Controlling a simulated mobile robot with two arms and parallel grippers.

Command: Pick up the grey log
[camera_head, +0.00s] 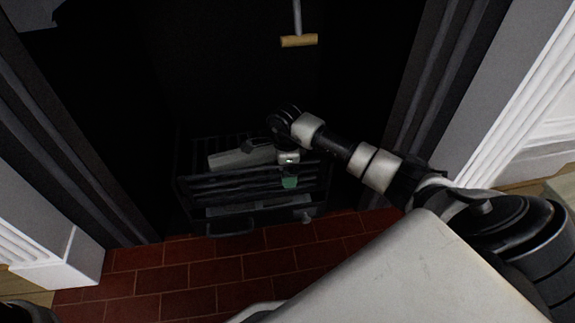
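The grey log (232,159) lies in the dark fire grate (190,188) inside the fireplace. It looks pale and slightly tilted, and its right end is partly hidden behind my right wrist. My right arm reaches in from the right. My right gripper (289,181) points down at the grate's front bars, just right of the log, with a green patch near its tip. I see no clear gap between its fingers and cannot tell whether it touches the log. My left gripper is not visible.
The firebox is very dark, and dark side panels (65,150) flank the opening. A wooden handle (299,41) on a thin rod hangs above the grate. Red brick hearth (190,277) lies in front, with white surrounds (525,95) on both sides.

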